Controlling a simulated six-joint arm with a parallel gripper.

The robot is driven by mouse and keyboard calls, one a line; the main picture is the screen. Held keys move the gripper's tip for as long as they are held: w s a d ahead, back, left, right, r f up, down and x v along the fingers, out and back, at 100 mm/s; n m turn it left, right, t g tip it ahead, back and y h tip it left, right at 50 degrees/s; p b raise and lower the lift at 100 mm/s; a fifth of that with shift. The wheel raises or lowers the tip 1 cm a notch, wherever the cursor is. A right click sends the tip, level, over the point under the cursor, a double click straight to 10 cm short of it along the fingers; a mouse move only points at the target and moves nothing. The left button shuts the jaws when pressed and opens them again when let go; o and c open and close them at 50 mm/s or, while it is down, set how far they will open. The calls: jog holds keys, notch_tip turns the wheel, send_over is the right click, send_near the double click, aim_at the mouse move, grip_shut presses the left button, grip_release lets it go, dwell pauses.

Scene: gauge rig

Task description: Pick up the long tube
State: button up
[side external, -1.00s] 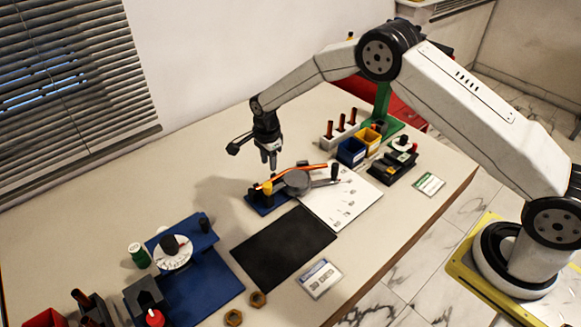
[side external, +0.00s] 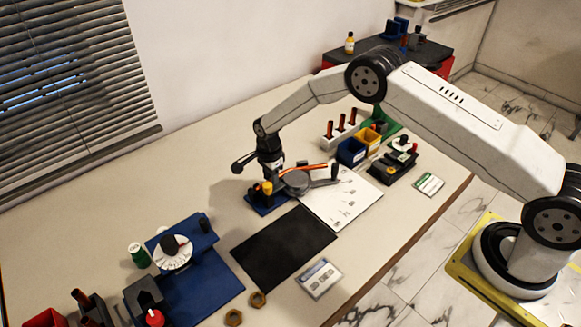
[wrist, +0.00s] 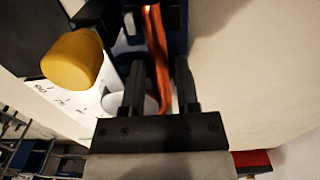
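The long tube (side external: 304,168) is an orange-copper rod lying across a tube-bending fixture (side external: 299,181) with a grey round disc, a dark blue base and a yellow knob (side external: 267,188). In the wrist view the tube (wrist: 157,50) runs between the two dark fingers of my gripper (wrist: 160,75), with a visible gap to the right finger. My gripper (side external: 270,172) is low at the left end of the fixture, open and holding nothing. It hides the tube's left end in the side view. The yellow knob (wrist: 75,60) stands close to the left of the fingers.
A white printed sheet (side external: 345,202) lies under the fixture's right side, with a black mat (side external: 284,246) in front. Blue (side external: 351,151) and yellow (side external: 370,140) bins and a white rack (side external: 340,128) stand behind right. A blue dial rig (side external: 190,262) stands front left.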

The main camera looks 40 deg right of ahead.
jog(key=shift+c, duration=0.3)
grip_shut()
dwell(1.5)
